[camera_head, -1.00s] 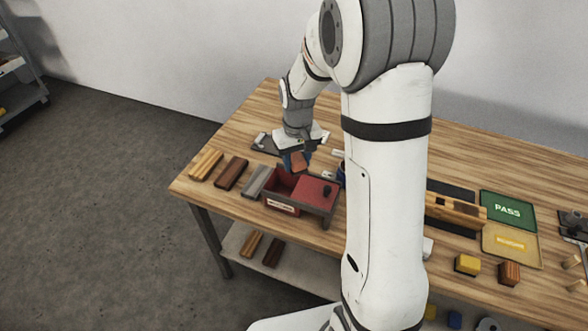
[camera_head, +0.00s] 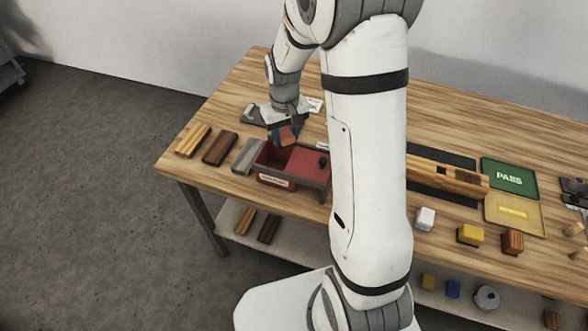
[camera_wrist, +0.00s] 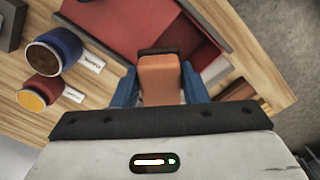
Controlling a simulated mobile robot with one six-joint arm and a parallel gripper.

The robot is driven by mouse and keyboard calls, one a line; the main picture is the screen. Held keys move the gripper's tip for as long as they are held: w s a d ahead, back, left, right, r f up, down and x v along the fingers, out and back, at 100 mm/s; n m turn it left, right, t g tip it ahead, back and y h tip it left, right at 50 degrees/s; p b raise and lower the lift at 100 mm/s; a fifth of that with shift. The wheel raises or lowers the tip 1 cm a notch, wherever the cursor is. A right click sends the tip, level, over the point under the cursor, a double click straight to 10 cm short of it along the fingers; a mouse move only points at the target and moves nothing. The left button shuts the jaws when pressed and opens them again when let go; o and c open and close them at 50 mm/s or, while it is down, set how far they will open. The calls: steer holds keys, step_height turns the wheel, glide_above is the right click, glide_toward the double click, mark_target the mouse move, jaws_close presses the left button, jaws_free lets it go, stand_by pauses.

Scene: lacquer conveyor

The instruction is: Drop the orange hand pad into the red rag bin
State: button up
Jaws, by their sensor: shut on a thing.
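My gripper (camera_head: 287,131) is shut on the orange hand pad (camera_head: 288,136), holding it up over the left, open part of the red rag bin (camera_head: 276,181). In the wrist view the pad (camera_wrist: 160,78) sits between the blue fingers of my gripper (camera_wrist: 160,88), with a dark piece along its far end. The red bin (camera_wrist: 110,30) lies beyond and below it.
Wooden blocks (camera_head: 219,148) and a grey block (camera_head: 246,156) lie left of the bin. A blue can (camera_wrist: 54,49) and a red can (camera_wrist: 41,93) show in the wrist view. A green PASS tray (camera_head: 509,178) and a yellow tray (camera_head: 514,213) lie at the right.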

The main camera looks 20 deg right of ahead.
steer(key=o, duration=1.1)
step_height(320, 180, up, 7)
steer(key=shift+f+b, duration=0.1)
steer(key=shift+b, duration=0.55)
steer(key=shift+r, duration=0.55)
